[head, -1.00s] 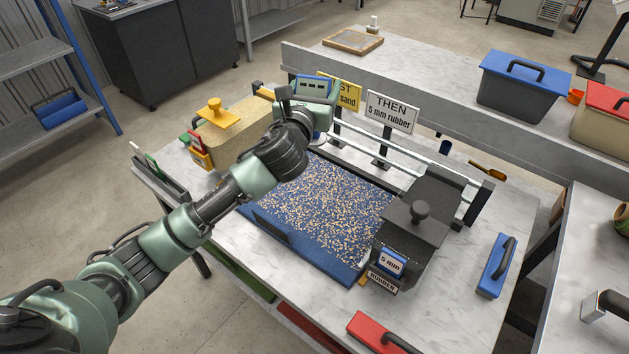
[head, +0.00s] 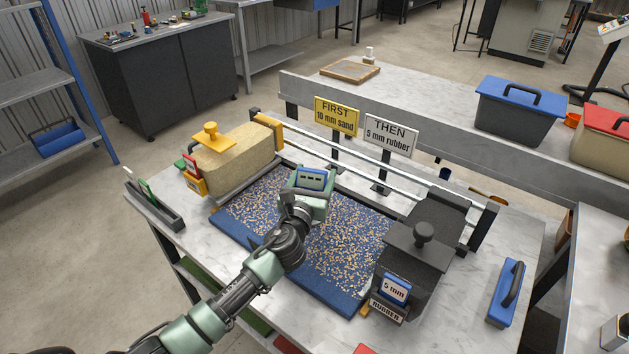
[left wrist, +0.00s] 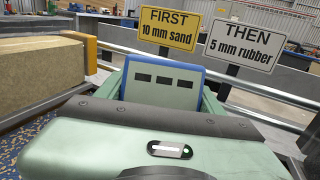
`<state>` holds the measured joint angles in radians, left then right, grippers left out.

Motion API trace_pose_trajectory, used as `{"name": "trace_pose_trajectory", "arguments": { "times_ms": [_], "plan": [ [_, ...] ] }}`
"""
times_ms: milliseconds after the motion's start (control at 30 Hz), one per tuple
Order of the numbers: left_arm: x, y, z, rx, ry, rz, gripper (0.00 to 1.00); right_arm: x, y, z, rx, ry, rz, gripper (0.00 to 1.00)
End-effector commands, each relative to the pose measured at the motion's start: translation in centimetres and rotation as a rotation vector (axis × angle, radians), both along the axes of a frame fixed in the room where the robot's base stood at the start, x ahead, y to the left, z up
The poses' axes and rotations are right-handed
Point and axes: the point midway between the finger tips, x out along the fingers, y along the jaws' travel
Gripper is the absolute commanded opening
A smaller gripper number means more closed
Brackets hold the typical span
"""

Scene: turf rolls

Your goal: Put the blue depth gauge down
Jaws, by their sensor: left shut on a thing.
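My left gripper (head: 306,190) is above the middle of the speckled blue bed (head: 345,216). It is shut on the blue depth gauge (head: 312,171), whose upper blue edge shows past the jaws. In the left wrist view the gauge's blue edge (left wrist: 160,62) stands behind a panel with dark slots. The gripper hides its lower part, and I cannot tell whether it touches the bed. My right gripper is not in view.
A sand-coloured hopper (head: 240,160) stands left of the bed and a dark 5 mm rubber hopper (head: 413,262) right of it. Rails (head: 345,155) and two signs stand behind. A blue float (head: 508,290) lies at the right. Bare table (head: 470,290) shows between the dark hopper and the float.

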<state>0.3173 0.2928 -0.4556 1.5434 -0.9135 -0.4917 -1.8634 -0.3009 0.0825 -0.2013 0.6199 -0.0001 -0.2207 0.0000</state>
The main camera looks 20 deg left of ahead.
Motion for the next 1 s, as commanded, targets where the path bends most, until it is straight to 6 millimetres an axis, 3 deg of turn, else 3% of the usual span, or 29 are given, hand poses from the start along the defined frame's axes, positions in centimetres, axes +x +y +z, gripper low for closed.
{"name": "trace_pose_trajectory", "arguments": {
  "times_ms": [400, 433, 500, 867, 1000],
  "plan": [
    [0.0, 0.0, -0.6, 0.000, -0.003, 0.000, 0.11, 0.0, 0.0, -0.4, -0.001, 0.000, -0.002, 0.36],
    [0.0, 0.0, -0.6, 0.000, -0.001, 0.000, 0.75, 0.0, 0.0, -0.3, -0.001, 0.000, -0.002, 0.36],
    [0.0, 0.0, -0.5, 0.000, -0.001, 0.000, 0.89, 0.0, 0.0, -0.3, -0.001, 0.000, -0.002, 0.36],
    [-0.1, 0.0, -0.2, 0.000, -0.001, 0.000, 0.89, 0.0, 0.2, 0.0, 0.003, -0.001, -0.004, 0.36],
    [-2.0, -0.1, -0.4, 0.001, 0.001, 0.000, 0.89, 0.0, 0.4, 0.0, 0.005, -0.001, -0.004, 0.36]
  ]
}}
